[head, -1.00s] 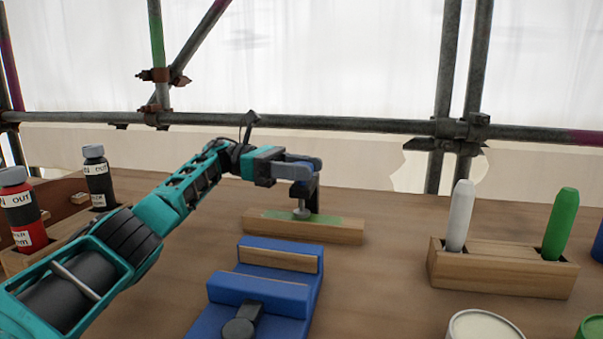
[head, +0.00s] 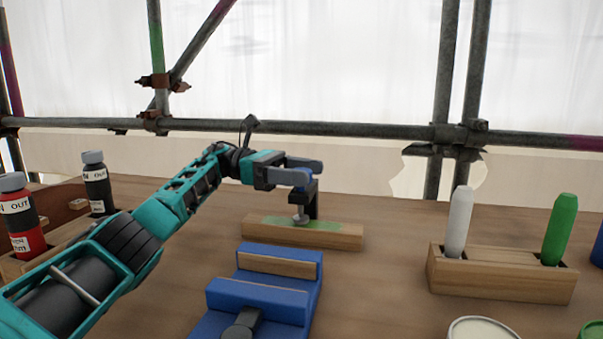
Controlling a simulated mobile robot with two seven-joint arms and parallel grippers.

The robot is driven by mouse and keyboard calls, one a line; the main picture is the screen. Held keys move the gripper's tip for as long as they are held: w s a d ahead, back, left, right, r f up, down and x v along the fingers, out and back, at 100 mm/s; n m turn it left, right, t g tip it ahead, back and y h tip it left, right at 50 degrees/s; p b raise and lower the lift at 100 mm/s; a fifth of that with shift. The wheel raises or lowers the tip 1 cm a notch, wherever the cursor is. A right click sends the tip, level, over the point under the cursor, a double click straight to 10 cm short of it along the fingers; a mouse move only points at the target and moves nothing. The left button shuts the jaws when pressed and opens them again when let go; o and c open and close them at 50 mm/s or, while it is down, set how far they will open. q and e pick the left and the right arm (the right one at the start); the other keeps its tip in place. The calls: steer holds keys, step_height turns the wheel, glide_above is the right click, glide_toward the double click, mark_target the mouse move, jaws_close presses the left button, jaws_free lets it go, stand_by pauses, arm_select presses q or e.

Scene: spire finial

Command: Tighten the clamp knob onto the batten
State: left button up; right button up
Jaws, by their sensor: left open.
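The wooden batten (head: 343,237) lies on the table in the middle, with a green patch on its top. A dark clamp (head: 313,206) stands at the batten's back, with a grey screw and foot (head: 299,215) over the green patch. The clamp knob cannot be made out clearly; it is at or behind my fingers. My left gripper (head: 305,172) is open at the top of the clamp, its grey-blue fingers pointing right. Whether the fingers touch the knob I cannot tell. My right gripper is not in view.
A blue vise (head: 258,295) with wooden jaw faces stands in front of the batten. A wooden holder (head: 500,275) with white and green sticks stands at right. Bottles (head: 97,183) stand in a wooden rack at left. Scaffold tubes run behind the table.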

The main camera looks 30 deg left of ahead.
arm_select(q)
step_height(320, 180, up, 20)
steer(key=p, duration=0.6)
steer(key=shift+p, duration=0.35)
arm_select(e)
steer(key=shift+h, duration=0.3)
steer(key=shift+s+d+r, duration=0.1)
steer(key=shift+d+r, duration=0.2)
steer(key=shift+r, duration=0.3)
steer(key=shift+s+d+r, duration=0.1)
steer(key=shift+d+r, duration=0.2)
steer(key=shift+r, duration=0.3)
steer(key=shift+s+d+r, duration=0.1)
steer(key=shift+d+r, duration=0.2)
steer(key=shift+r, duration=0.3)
arm_select(q)
steer(key=shift+f, duration=0.15)
